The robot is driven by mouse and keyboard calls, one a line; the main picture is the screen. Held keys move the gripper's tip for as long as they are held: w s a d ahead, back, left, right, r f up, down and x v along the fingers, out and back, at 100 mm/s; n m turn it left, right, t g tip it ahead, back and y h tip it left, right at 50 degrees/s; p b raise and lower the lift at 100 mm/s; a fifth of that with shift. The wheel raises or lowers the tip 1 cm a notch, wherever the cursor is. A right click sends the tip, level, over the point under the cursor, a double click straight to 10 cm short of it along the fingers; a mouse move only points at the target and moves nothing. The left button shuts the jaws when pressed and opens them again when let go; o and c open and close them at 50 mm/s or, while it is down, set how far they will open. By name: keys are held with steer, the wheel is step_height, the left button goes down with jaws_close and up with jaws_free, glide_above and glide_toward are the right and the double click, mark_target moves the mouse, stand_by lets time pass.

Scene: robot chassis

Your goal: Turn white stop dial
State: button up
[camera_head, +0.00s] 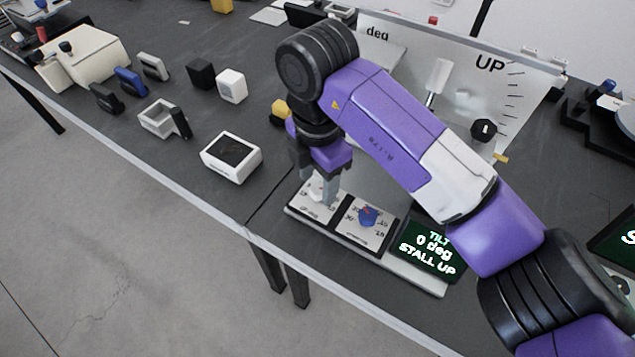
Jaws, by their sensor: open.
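A low panel (418,278) lies near the table's front edge, with two dial plates and a lit screen (428,248) reading "TILT 0 deg STALL UP". The white dial (316,188) is on the left plate, partly hidden by my gripper. A blue dial with a red mark (368,215) is on the right plate. My gripper (322,192) points down over the left plate, its fingers apart and around or just beside the white dial. I cannot tell whether they touch it.
A white box with a dark top (231,157) stands left of the panel. Several small black, white and blue blocks lie farther left. A tilted white board (400,50) marked "UP" with a black knob (484,130) stands behind my arm. The table's front edge is close to the panel.

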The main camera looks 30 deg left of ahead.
steer(key=shift+f, duration=0.8)
jaws_close()
